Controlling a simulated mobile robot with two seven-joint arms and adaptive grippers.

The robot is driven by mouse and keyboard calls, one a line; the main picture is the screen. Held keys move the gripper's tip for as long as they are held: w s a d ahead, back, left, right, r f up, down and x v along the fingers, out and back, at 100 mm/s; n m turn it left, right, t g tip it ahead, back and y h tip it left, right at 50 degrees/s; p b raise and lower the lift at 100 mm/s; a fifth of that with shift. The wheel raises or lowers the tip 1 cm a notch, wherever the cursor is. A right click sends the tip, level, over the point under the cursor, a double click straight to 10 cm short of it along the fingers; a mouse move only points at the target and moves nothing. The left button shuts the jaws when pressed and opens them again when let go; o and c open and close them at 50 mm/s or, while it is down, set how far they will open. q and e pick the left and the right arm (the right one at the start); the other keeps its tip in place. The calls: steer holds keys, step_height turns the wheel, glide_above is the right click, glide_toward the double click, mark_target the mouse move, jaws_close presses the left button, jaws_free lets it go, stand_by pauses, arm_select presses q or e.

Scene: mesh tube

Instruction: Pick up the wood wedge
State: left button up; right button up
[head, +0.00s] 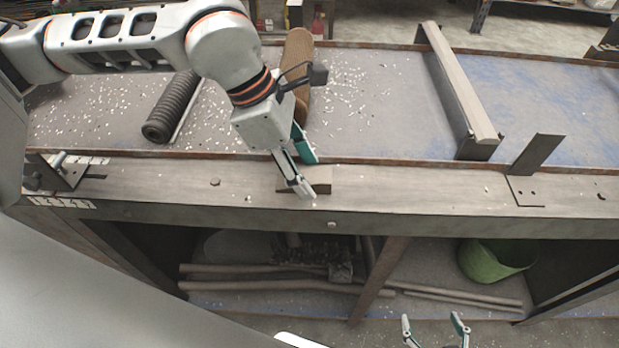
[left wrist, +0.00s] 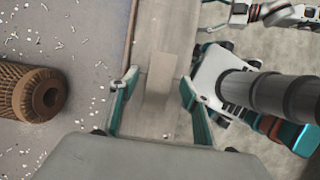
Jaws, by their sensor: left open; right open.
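The wood wedge (head: 318,186) is a small grey-brown block on the bench's front rail, partly hidden behind my left gripper. In the left wrist view the wedge (left wrist: 160,74) lies on the rail between the fingertips, slightly ahead of them. My left gripper (head: 308,175) is open and points down at the wedge; in its own wrist view the gripper (left wrist: 158,82) has a finger on each side, with nothing held. I cannot tell whether a finger touches the wedge. My right gripper (head: 435,325) is open and empty, low in front of the bench.
A brown mesh tube (head: 299,60) lies behind my left gripper, and a black ribbed tube (head: 172,108) lies to the left. A wooden bar (head: 458,85) and an upright metal plate (head: 537,155) stand to the right. A green bucket (head: 490,262) sits on the lower shelf.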

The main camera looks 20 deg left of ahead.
arm_select(q)
steer(key=shift+w+d+f, duration=0.1)
steer(key=shift+f, duration=0.25)
steer(key=c, duration=1.2)
steer(key=shift+r, duration=0.1)
